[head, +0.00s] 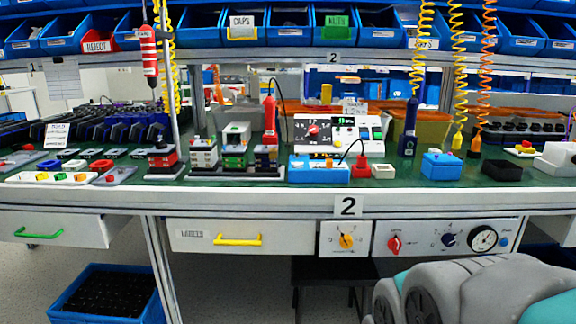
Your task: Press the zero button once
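A white instrument box (330,146) stands on the green bench top. It has a red dial (314,129), a small green display (346,120) and several small buttons (364,134) on its right half. The labels there are too small to read. I cannot tell which button is marked zero. My grey arm fills the lower right corner; my gripper is not in view.
The bench front edge (300,204) runs across the picture. A yellow rotary knob (347,241) sits left of the panel. Drawers have a green handle (40,233) and a yellow handle (238,239). A blue crate (107,292) and dark stool (335,270) stand below. Coiled hoses hang above.

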